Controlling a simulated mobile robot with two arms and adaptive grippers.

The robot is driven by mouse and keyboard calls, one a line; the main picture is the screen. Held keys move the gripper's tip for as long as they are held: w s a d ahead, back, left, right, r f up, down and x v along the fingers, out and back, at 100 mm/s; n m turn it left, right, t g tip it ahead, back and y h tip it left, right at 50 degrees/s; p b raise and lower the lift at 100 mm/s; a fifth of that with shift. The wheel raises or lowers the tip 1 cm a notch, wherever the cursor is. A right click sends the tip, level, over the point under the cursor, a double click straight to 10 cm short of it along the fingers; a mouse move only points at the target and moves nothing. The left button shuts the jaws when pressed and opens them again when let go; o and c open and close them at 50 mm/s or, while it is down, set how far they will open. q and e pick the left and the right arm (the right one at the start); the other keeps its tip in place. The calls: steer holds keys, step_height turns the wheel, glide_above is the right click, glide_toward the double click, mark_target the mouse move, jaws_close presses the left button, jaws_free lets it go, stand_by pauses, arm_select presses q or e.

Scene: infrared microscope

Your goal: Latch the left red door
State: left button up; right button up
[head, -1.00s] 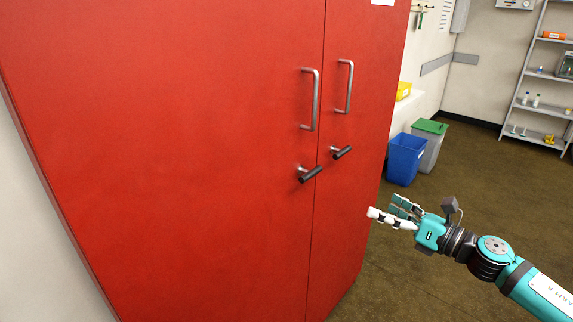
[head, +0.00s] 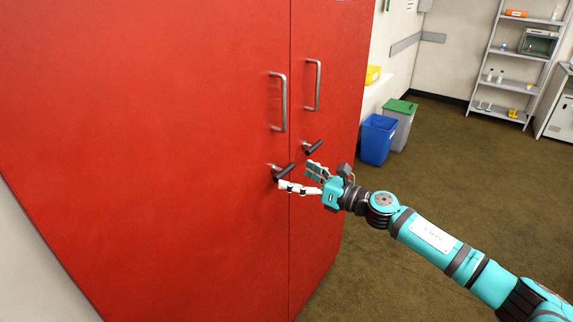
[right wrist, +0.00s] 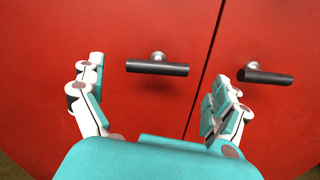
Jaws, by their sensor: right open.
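The left red door (head: 190,130) stands shut beside the right red door (head: 325,90). Its black latch handle (head: 285,172) sits low near the seam, tilted in the head view. In the right wrist view this latch handle (right wrist: 157,67) lies roughly level between the two fingers, beyond their tips. My right gripper (head: 297,178) is open and empty, close in front of the left latch handle. Whether a finger touches it I cannot tell. The right door's latch handle (right wrist: 265,75) is beyond the right finger. My left gripper is not in view.
Silver pull handles (head: 283,102) stand out above the latches. A blue bin (head: 377,140) and a grey bin with a green lid (head: 400,122) stand right of the cabinet. A shelf rack (head: 510,65) is at the back. The floor between is clear.

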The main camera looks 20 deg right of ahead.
mark_target(288, 172)
steer(key=x, duration=0.2)
steer(key=shift+w+a, duration=0.25)
steer(key=shift+w, duration=0.05)
steer(key=shift+w+a+p, duration=0.2)
steer(key=shift+w+p, duration=0.05)
steer(key=shift+p, duration=0.05)
steer(key=shift+w+a, duration=0.1)
steer(key=shift+a, duration=0.05)
steer(key=c, duration=1)
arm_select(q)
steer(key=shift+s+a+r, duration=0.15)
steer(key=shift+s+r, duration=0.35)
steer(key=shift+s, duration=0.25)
